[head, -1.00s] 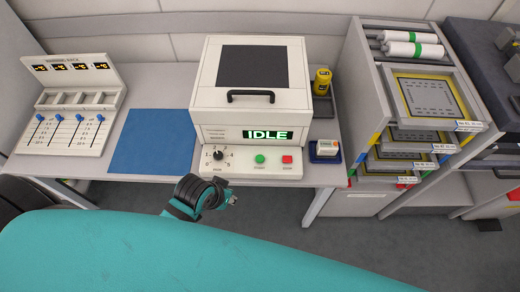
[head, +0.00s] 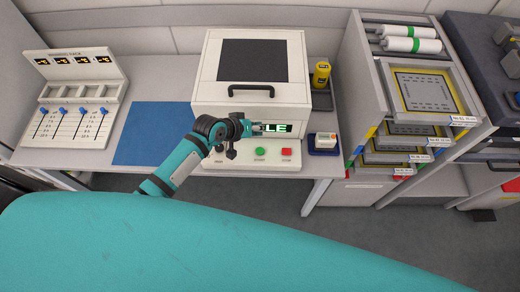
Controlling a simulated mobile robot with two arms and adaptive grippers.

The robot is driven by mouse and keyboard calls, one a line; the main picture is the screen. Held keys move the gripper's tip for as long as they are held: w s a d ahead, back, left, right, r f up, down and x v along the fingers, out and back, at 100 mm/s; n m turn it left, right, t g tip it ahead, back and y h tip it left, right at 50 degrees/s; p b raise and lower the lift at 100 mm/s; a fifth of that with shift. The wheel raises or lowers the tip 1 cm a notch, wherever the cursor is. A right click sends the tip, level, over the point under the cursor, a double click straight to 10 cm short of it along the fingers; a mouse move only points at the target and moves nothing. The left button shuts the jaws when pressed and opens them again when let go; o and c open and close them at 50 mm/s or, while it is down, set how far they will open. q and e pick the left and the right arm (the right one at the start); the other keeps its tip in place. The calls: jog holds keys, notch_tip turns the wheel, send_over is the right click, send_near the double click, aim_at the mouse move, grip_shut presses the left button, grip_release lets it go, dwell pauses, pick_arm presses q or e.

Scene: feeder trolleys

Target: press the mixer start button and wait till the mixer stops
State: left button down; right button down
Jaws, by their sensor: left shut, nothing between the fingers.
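The mixer (head: 209,94) is a white box with a dark window in its lid and a black handle, standing on the bench. Its green display (head: 282,127) is partly hidden by my arm; the letters "LE" show. The green start button (head: 260,151) and the red stop button (head: 287,152) are on the front panel. My left gripper (head: 258,127) is shut and empty, in front of the display, above and apart from the green button in the picture. The arm hides the panel's dial. My right gripper is not in view.
A blue mat (head: 148,134) lies left of the mixer, beside a warming rack (head: 77,124) with several sliders. A yellow jar (head: 321,75) and a small white box in a blue tray (head: 314,150) stand to the right. A shelf with framed trays (head: 425,88) is farther right.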

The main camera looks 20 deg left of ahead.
pick_arm(q)
jog(key=shift+f, duration=0.15)
jog(key=b, duration=0.8)
send_over(258, 149)
notch_tip(258, 149, down, 7)
jog(key=shift+f, duration=0.1)
jog(key=shift+d+f, duration=0.1)
jog(key=shift+f, duration=0.5)
jog(key=shift+b, duration=0.3)
jog(key=shift+f, duration=0.15)
jog(key=shift+f, duration=0.35)
